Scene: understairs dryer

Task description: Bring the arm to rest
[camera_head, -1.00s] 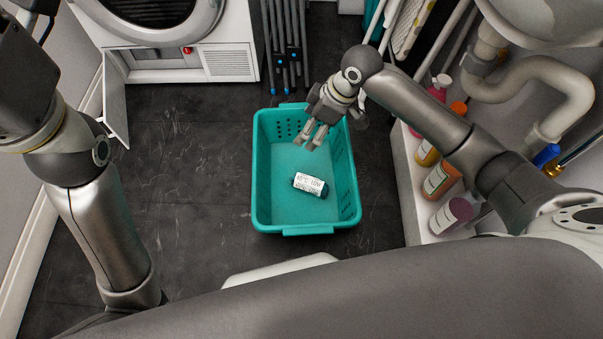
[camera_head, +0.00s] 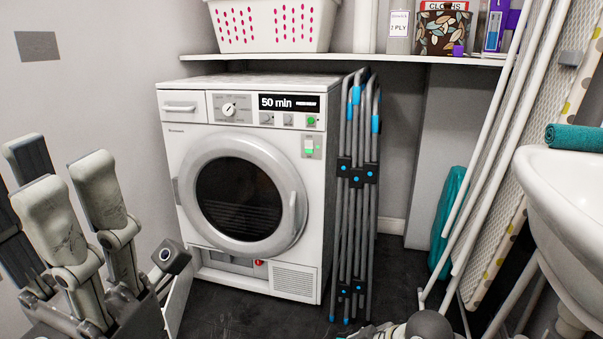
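My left gripper (camera_head: 66,180) stands upright at the left edge of the head view, with its grey fingers pointing up and spread apart. Nothing is between them. It is in front of the left wall, left of the dryer (camera_head: 240,185). Part of my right gripper (camera_head: 372,331) shows low at the bottom edge, in front of the folded airer (camera_head: 357,200). Its fingers are mostly cut off, so I cannot tell their state. The dryer's round door is shut, its display reads 50 min, and a green light shows.
A shelf (camera_head: 420,60) above the dryer holds a white and pink basket (camera_head: 270,25) and several boxes. White poles (camera_head: 495,150) lean at the right beside a sink (camera_head: 575,200) with a teal towel (camera_head: 575,137). Dark floor shows.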

